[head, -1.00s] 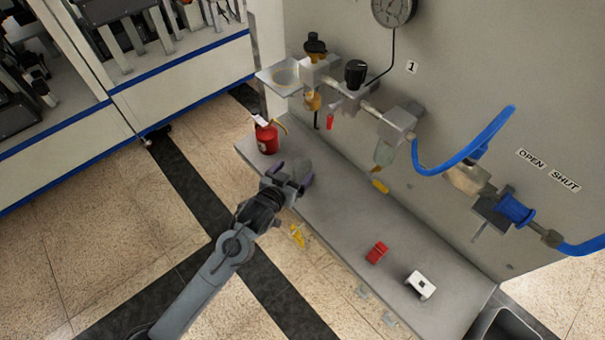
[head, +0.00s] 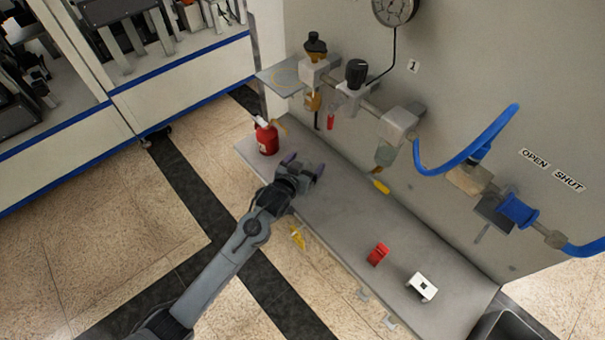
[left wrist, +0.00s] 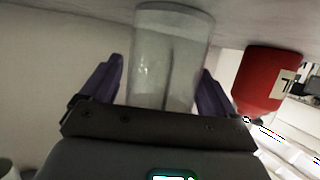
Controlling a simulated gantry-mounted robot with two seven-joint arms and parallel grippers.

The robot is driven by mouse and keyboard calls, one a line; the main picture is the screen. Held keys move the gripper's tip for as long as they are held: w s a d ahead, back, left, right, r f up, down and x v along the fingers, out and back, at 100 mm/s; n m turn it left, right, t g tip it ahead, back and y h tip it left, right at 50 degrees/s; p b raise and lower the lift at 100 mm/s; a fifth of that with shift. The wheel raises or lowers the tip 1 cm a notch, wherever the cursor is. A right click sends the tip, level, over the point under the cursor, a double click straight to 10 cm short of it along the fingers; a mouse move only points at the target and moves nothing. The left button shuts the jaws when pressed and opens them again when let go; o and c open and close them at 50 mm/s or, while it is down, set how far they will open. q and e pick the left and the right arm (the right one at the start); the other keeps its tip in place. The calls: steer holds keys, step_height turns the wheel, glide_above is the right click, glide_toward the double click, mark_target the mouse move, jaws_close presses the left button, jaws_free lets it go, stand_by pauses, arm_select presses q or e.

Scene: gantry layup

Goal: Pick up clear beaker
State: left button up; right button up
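The clear beaker (left wrist: 170,55) is a see-through, slightly frosted cylinder in the middle of the left wrist view. It stands on the grey bench, which appears at the top of that view. My left gripper (left wrist: 161,66) is open, with a purple-padded finger on each side of the beaker. Narrow gaps seem to show between fingers and beaker. In the head view my left gripper (head: 304,165) is low over the bench's left part, and the beaker there is too faint to make out clearly. My right gripper is not in view.
A red bottle (head: 267,137) stands close behind the gripper and beside the beaker in the left wrist view (left wrist: 265,80). A red block (head: 378,254) and a white block (head: 422,286) lie farther right on the bench (head: 345,215). Valves and a blue hose (head: 455,165) overhang it.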

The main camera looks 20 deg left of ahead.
arm_select(q)
steer(key=c, duration=1)
steer(key=shift+r, duration=0.1)
